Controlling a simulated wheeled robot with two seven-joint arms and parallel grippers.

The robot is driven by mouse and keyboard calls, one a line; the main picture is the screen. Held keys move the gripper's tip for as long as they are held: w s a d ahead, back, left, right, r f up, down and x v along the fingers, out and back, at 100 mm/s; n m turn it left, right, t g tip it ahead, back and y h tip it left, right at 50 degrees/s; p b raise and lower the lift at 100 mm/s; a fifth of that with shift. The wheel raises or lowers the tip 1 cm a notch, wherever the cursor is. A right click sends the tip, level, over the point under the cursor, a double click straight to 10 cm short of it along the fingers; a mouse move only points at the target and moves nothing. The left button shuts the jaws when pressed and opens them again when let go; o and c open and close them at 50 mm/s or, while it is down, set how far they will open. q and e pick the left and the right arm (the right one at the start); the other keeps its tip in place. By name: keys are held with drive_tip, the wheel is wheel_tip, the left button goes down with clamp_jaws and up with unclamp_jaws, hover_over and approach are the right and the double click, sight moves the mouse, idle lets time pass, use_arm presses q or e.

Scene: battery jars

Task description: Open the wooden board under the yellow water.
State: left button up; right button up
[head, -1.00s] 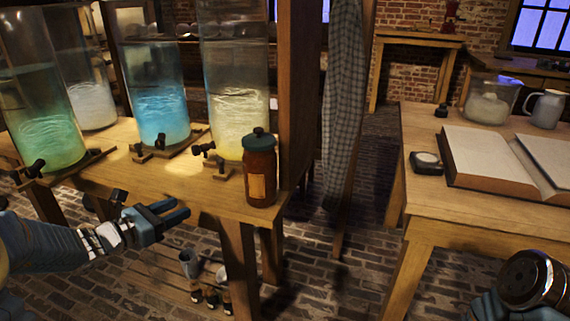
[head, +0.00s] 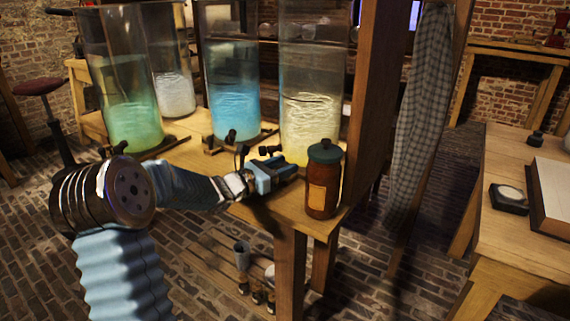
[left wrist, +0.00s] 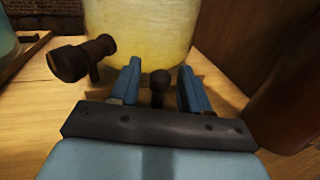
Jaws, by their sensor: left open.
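The tall glass jar of yellow water (head: 309,120) stands on the wooden table, and its base shows in the left wrist view (left wrist: 140,30). The wooden board (left wrist: 114,86) lies under it, mostly hidden in the head view by my left gripper (head: 286,170). A dark round knob (left wrist: 159,79) sits at the board's front. My left gripper's blue fingers (left wrist: 160,74) are open on either side of this knob; contact cannot be told. The jar's black tap (left wrist: 82,57) is to the left of the fingers. My right gripper is out of view.
A brown jar with a green lid (head: 323,180) stands close to the right of my left gripper. Jars of blue (head: 234,105) and green water (head: 135,125) stand to the left. A wooden post (head: 374,100) rises behind the brown jar.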

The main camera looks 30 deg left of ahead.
use_arm(q)
drive_tip(key=shift+w+d, duration=0.15)
drive_tip(key=shift+w, duration=0.25)
drive_tip(key=shift+c, duration=0.4)
clamp_jaws()
